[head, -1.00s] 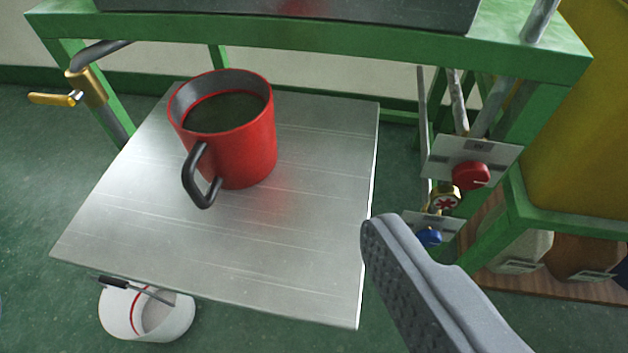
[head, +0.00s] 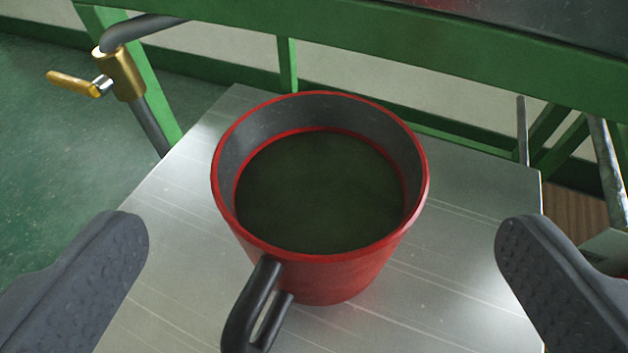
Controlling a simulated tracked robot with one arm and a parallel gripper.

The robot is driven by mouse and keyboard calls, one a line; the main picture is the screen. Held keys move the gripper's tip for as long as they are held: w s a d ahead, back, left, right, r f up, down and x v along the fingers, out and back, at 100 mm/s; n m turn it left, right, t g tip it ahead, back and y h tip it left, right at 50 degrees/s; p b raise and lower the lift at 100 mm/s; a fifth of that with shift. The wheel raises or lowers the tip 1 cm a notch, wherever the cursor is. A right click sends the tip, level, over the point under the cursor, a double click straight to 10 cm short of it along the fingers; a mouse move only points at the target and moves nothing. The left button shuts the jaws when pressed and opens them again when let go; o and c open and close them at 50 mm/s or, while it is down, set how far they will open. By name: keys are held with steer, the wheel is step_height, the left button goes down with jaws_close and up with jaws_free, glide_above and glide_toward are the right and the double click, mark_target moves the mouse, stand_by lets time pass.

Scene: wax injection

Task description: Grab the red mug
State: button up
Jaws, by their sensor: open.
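The red mug (head: 345,277) stands upright on a metal plate (head: 450,255) in the middle of the head view. It has a dark grey inside, a dark liquid-like surface within, and a black handle that points toward me and slightly left. My gripper (head: 322,240) is open, with one grey finger to the left of the mug and the other to the right. Visible gaps separate both fingers from the mug. The lower ends of the fingers are cut off by the frame.
A green frame (head: 420,55) runs behind and above the plate. A pipe with a brass valve and yellow lever (head: 75,84) stands at the back left. A grey pipe (head: 606,165) is at the right. Green floor (head: 60,150) shows at the left.

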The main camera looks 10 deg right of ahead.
steer(key=shift+f+b+x, duration=0.15)
steer(key=shift+b+x, duration=0.35)
steer(key=shift+x, duration=0.95)
steer(key=shift+f+b+x, duration=0.1)
steer(key=shift+b+x, duration=0.35)
steer(key=shift+x, duration=0.95)
steer(key=shift+s+a, duration=0.1)
steer(key=shift+s, duration=0.05)
steer(key=c, duration=1.7)
